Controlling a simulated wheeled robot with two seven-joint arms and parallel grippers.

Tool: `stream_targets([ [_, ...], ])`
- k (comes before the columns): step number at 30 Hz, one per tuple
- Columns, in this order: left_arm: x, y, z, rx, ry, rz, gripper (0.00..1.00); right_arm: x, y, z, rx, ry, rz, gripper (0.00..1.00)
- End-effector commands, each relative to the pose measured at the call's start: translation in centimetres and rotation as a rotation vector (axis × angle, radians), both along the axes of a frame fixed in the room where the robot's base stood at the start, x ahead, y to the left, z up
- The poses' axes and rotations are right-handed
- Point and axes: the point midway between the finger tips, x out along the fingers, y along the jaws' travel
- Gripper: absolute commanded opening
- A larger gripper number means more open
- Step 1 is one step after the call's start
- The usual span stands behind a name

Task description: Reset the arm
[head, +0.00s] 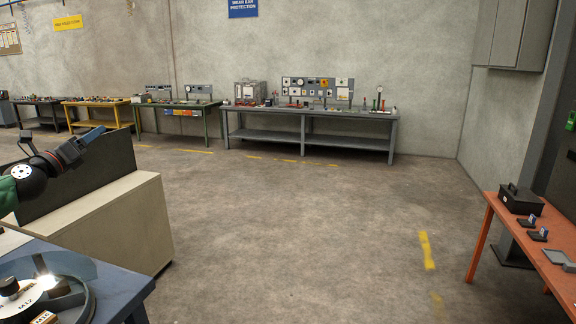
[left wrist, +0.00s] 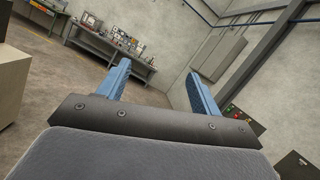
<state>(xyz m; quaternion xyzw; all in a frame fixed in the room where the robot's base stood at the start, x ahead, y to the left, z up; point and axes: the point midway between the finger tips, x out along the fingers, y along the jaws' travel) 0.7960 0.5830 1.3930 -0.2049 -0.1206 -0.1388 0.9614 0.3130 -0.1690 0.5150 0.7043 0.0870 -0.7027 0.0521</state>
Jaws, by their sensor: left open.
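My left arm comes in from the left in the head view. Its gripper (head: 89,137) is held up in front of a dark panel and a beige cabinet. In the left wrist view the two blue fingers of the left gripper (left wrist: 160,88) stand wide apart with nothing between them. Beyond them are the workshop wall and a far workbench. My right gripper is in neither view. No flanged spool can be made out for certain.
A blue table (head: 110,284) with a round labelled fixture (head: 45,290) stands at lower left, beside the beige cabinet (head: 125,225). An orange table (head: 545,258) with a black box (head: 520,199) is at right. A grey workbench (head: 305,112) lines the back wall. The middle floor is clear.

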Motion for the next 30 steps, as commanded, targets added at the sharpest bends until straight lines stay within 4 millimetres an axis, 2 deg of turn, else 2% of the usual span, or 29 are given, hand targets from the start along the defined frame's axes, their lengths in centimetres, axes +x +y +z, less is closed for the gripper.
stream_targets([
  [5, 0.0, -1.0, -2.4, -0.423, -0.033, 0.068, 0.65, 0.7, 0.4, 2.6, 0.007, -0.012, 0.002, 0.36],
  [8, -0.3, -1.4, -5.1, -0.661, -0.035, 0.114, 0.65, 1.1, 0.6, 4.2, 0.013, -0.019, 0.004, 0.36],
  [11, -0.8, -2.2, -9.0, -0.898, -0.024, 0.172, 0.65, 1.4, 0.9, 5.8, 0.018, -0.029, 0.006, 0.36],
  [15, -2.3, -4.0, -16.1, -1.212, 0.016, 0.277, 0.65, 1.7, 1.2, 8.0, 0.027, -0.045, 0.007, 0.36],
  [20, -4.8, -7.1, -24.6, -1.493, 0.089, 0.418, 0.65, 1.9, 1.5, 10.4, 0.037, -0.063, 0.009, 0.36],
  [24, -7.8, -10.5, -31.8, -1.677, 0.176, 0.549, 0.65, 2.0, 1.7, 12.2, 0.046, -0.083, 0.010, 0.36],
  [30, -13.0, -16.2, -40.9, -1.852, 0.333, 0.730, 0.65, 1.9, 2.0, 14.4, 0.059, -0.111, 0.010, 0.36],
])
